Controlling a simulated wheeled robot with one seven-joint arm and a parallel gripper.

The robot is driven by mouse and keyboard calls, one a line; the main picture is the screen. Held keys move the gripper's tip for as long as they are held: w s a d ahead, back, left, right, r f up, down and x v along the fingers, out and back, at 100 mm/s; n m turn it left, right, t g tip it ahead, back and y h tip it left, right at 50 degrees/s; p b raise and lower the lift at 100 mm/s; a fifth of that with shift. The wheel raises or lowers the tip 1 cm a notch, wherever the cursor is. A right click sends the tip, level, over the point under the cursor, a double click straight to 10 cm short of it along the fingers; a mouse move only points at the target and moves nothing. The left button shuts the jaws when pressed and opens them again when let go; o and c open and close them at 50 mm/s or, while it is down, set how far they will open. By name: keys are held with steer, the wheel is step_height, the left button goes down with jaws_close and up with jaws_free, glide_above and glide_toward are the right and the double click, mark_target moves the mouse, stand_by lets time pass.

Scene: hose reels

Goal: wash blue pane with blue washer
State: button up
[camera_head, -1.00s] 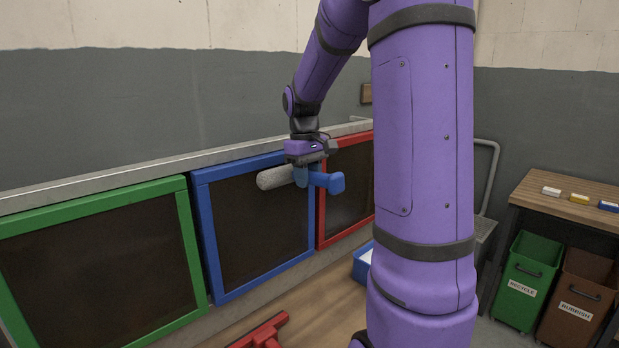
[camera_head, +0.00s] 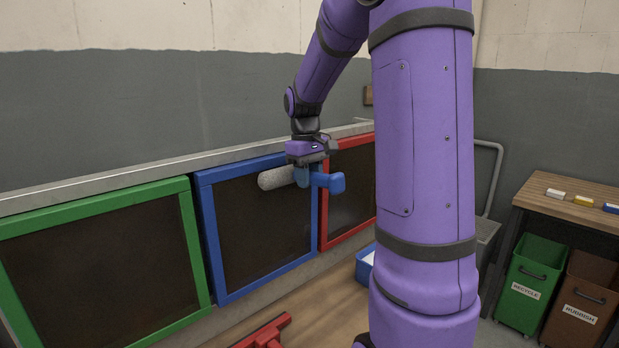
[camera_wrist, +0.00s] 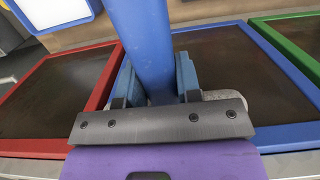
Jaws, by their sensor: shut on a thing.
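The blue pane (camera_head: 255,235) is a dark panel in a blue frame, between a green-framed and a red-framed pane. Its surface looks dark brown. The blue washer (camera_head: 334,183) has a blue handle and a grey fuzzy roller head (camera_head: 276,178). My gripper (camera_head: 309,163) is shut on the washer's handle. The roller head points left and shows in front of the upper part of the blue pane; I cannot tell whether it touches. In the wrist view the handle (camera_wrist: 140,45) stands between the fingers, and the blue pane (camera_wrist: 235,70) lies behind.
The green-framed pane (camera_head: 95,270) is at left, the red-framed pane (camera_head: 352,185) at right. A red tool (camera_head: 265,333) lies on the wooden surface below. A blue tray (camera_head: 364,262) sits near my column. Bins (camera_head: 527,283) and a table (camera_head: 575,212) with small blocks stand at right.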

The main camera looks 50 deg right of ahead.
steer(key=shift+f, duration=0.1)
steer(key=shift+f, duration=1.7)
steer(key=shift+w+f, duration=0.1)
steer(key=shift+f, duration=1.85)
steer(key=shift+c, duration=0.3)
step_height(320, 180, down, 6)
steer(key=shift+f, duration=0.25)
step_height(320, 180, down, 14)
steer(key=shift+r, duration=0.2)
